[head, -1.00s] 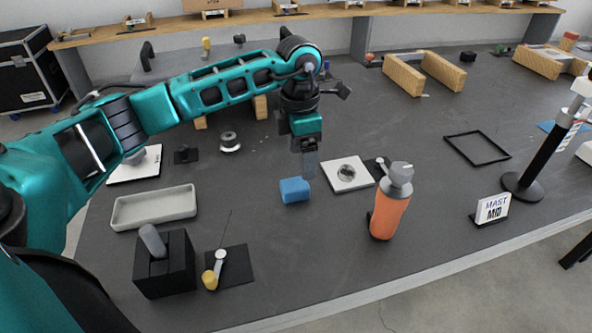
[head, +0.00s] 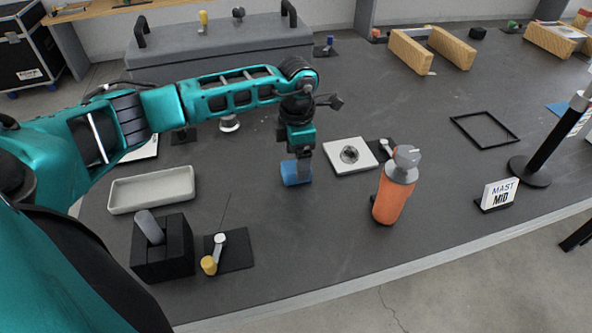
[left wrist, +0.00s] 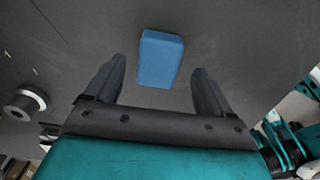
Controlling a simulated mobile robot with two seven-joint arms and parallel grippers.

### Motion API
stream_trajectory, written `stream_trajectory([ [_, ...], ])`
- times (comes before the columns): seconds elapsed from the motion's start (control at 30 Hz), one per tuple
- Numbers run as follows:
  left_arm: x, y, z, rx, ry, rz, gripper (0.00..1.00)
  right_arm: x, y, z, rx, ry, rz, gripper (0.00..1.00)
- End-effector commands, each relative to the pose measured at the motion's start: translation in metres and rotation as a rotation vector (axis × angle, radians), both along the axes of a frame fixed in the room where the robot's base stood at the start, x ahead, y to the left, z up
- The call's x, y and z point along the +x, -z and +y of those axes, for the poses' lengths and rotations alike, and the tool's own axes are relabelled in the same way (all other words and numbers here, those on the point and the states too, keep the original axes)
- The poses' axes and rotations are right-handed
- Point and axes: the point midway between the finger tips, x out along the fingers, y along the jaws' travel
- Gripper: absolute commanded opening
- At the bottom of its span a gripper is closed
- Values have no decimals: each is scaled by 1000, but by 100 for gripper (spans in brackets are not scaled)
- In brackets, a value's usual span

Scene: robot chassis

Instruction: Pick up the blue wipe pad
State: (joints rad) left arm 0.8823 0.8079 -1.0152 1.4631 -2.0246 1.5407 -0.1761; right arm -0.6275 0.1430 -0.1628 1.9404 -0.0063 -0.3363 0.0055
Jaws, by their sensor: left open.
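The blue wipe pad (head: 294,173) is a small blue block lying on the dark table, near the middle of the head view. In the left wrist view the pad (left wrist: 160,58) lies just beyond the fingertips, in line with the gap between them. My left gripper (head: 303,160) points down directly over the pad and partly covers it in the head view. In the left wrist view the left gripper (left wrist: 158,80) is open with nothing between its fingers. I cannot tell whether a finger touches the pad. My right gripper is not in view.
A white plate with a round centre (head: 336,146) and an orange bottle (head: 390,198) stand to the right of the pad. A grey tray (head: 122,209), a black block holder (head: 178,262) and a yellow-knobbed lever (head: 209,264) are to the left. Table space in front of the pad is clear.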

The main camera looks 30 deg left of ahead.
Motion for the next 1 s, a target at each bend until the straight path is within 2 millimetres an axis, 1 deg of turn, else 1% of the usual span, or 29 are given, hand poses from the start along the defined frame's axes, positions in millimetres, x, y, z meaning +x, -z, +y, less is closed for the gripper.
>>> stream_trajectory([
  [0.03, -1, 9, 1, 0, -2, 5, 83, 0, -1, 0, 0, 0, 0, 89],
  [0.1, -1, 20, 2, 0, 0, 3, 83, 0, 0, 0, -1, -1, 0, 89],
  [0.2, -1, 30, 2, 0, 0, 3, 83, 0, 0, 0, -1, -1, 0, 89],
  [0.3, -1, 33, 2, 0, 0, 0, 83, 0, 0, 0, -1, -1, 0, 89],
  [0.5, 0, 33, 2, 0, 0, 0, 82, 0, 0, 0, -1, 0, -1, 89],
  [1.0, 0, 33, 2, 0, 0, 0, 34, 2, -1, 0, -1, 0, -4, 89],
])
